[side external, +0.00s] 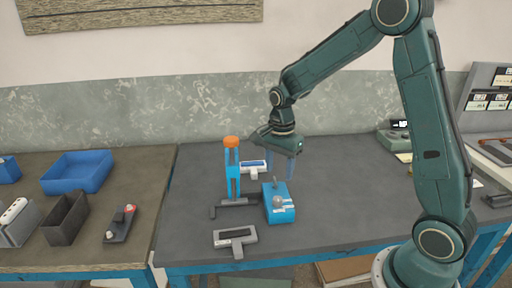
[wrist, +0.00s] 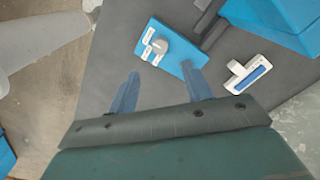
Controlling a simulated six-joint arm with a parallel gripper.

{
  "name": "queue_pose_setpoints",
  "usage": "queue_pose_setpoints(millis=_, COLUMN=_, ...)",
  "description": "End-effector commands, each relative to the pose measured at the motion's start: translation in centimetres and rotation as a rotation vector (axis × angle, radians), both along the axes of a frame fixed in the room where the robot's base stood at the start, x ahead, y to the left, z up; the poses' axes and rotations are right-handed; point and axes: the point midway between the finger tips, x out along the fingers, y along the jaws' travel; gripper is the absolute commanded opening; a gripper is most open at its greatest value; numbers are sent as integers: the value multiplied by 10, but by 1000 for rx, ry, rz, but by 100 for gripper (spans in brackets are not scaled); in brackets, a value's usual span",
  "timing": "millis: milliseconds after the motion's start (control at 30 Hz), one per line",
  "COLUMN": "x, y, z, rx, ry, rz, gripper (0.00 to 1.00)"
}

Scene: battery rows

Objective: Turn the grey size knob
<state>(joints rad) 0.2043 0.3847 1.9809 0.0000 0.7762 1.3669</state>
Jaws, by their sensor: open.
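The grey size knob (side external: 278,201) is a round knob on top of a small blue box (side external: 283,214) on the dark bench mat. In the wrist view the knob (wrist: 160,46) stands on the blue box (wrist: 178,60) beside several white labels. My gripper (side external: 280,176) is above the box, pointing down, with its blue fingers apart and nothing between them. In the wrist view the fingertips (wrist: 161,70) lie just below the knob in the picture, and the right finger overlaps the box edge. No contact with the knob shows.
A blue stand with an orange top (side external: 232,170) rises left of the box. A white T-shaped piece with a blue window (side external: 253,167) lies behind it, and one with a dark window (side external: 235,238) lies in front. Trays, including a blue one (side external: 77,172), occupy the left table.

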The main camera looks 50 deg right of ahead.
Motion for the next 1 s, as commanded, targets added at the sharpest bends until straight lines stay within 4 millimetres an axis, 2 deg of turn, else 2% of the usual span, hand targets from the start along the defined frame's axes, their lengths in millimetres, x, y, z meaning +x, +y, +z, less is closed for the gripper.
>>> queue_pose_setpoints(millis=500, x=-1, y=0, z=-78, rx=1, ry=4, rz=1, gripper=49)
queue_pose_setpoints(millis=733, x=0, y=0, z=-97, rx=0, ry=1, rz=1, gripper=49)
queue_pose_setpoints(millis=1000, x=0, y=0, z=-102, rx=0, ry=0, rz=1, gripper=49)
